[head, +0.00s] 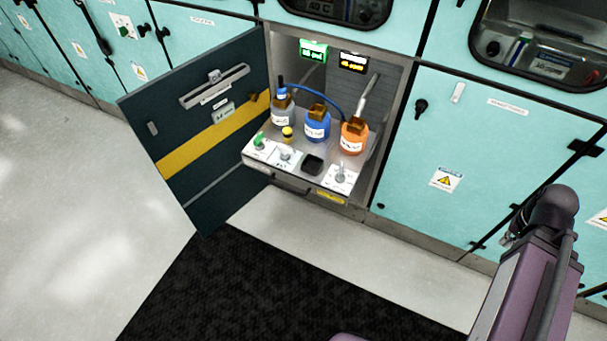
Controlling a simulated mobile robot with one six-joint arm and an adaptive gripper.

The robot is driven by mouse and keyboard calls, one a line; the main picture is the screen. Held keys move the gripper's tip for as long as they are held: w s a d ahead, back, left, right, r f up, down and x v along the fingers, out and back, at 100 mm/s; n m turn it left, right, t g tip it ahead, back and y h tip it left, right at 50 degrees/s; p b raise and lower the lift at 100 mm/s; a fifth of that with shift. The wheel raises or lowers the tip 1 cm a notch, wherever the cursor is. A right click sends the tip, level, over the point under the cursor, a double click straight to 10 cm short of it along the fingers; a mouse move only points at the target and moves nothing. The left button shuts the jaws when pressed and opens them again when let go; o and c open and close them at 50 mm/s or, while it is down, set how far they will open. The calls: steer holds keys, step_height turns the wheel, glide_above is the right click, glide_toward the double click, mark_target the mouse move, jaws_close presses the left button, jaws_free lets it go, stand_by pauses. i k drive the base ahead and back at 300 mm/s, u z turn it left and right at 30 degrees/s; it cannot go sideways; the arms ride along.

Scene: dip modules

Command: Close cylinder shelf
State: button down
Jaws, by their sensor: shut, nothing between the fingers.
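The cylinder shelf (299,175) is a grey tray that sticks out of an open cabinet compartment in the middle of the head view. It carries a clear bottle (283,115), a blue bottle (317,127) and an orange bottle (353,139), all upright. Its front panel has white plates with knobs, a dark square and a handle (291,187). The dark cabinet door (190,158) with a yellow stripe stands swung open to the left. Part of my purple arm shows at the lower right, well apart from the shelf. I cannot make out my gripper.
Closed turquoise cabinets (475,150) line both sides. A green display (313,50) and a yellow-lit display (353,62) are inside the compartment. A blue hose (325,93) runs above the bottles. A black mat (270,285) covers the floor in front, which is clear.

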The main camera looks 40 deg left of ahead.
mark_target(313, 168)
steer(key=z, duration=1.55)
steer(key=i, duration=0.5)
steer(key=u, duration=3.9)
steer(key=i, duration=0.1)
steer(key=z, duration=1.3)
